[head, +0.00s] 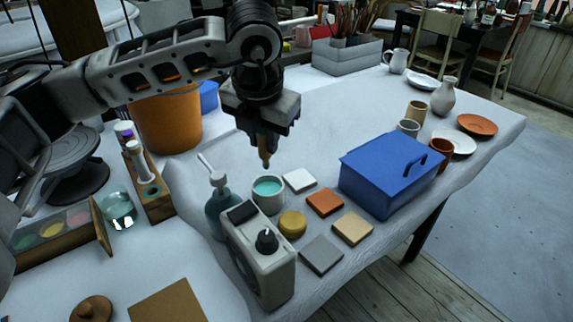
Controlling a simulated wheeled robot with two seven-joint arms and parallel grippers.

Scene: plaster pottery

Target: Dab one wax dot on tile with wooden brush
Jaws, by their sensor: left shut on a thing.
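My left gripper (263,128) points down above the table and is shut on the wooden brush (265,148), whose tip points down. The brush hangs above and behind a cup of teal liquid (268,187), apart from it. Four square tiles lie in front and to the right: a white tile (299,181), a terracotta tile (324,202), a tan tile (352,228) and a grey tile (322,255). I see no dot on them. My right gripper is out of view.
A blue lidded box (385,178) stands right of the tiles. A grey device with a black knob (262,265), a pump bottle (221,205) and a yellow round piece (292,223) stand near the cup. Pottery stands at the far right.

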